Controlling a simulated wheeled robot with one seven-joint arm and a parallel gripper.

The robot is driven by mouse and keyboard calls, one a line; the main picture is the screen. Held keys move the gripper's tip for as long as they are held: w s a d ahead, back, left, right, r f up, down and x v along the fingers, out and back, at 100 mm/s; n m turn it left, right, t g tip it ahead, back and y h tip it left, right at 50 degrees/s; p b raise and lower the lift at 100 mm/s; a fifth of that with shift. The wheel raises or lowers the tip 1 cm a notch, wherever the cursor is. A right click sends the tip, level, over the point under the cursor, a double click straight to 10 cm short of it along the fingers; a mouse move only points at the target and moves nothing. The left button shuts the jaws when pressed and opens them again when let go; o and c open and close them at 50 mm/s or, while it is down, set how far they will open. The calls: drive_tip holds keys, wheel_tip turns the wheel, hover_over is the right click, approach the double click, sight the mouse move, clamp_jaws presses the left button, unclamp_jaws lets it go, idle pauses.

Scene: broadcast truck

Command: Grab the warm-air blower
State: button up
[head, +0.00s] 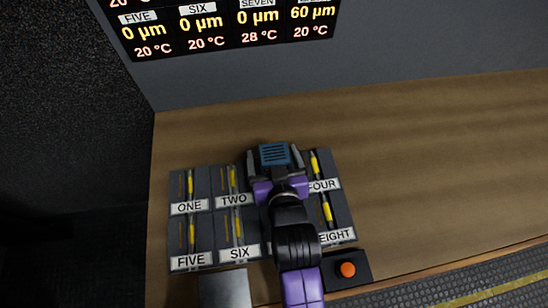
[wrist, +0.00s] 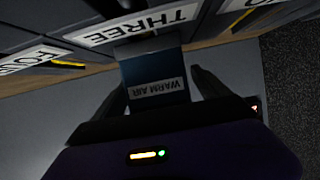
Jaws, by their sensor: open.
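The warm-air blower is a blue box with a slatted face (head: 274,154) at the third place in the back row of the slotted bank. In the wrist view its blue body (wrist: 150,68) shows a WARM AIR label, upside down, beside the THREE sign (wrist: 135,25). My gripper (head: 275,166) is open, with one finger on each side of the blower. In the wrist view the fingers of my gripper (wrist: 160,92) flank the blower with a dark gap at the right. My arm hides the middle of the bank in the head view.
Numbered slots with yellow bars, such as TWO (head: 234,199) and EIGHT (head: 336,236), stand close on both sides. An orange button (head: 347,269) on a black box and a grey box (head: 225,288) lie in front. The brown worktop (head: 440,150) is clear at right. A readout panel (head: 225,25) hangs behind.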

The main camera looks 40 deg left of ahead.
drive_tip(key=shift+x, duration=0.85)
drive_tip(key=c, duration=1.8)
drive_tip(key=shift+r, duration=0.1)
clamp_jaws()
drive_tip(key=shift+r, duration=0.1)
